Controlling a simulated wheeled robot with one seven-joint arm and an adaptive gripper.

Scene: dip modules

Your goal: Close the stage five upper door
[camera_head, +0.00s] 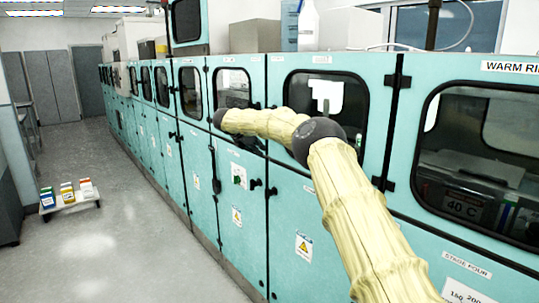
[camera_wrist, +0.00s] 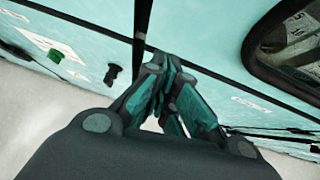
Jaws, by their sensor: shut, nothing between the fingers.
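A row of teal upper doors with dark-framed windows runs along the machine. One upper door (camera_head: 277,82) is right of my gripper and another (camera_head: 232,66) is behind my arm's end. I cannot read which is stage five; the label "STAGE FOUR" (camera_head: 467,265) is on a lower panel at the right. Both doors look about flush, but I cannot tell if either stands slightly ajar. My gripper (camera_head: 252,146) is small and dark, near the seam below these windows. In the wrist view my gripper (camera_wrist: 168,62) is shut and empty, its fingertips close to teal panels and a dark seam.
Lower teal doors (camera_head: 240,215) carry black latches and warning labels. A black latch (camera_wrist: 112,75) shows left of my fingers. A window (camera_wrist: 290,45) is at the upper right. A low cart (camera_head: 72,203) with coloured boxes stands on the open grey floor at left.

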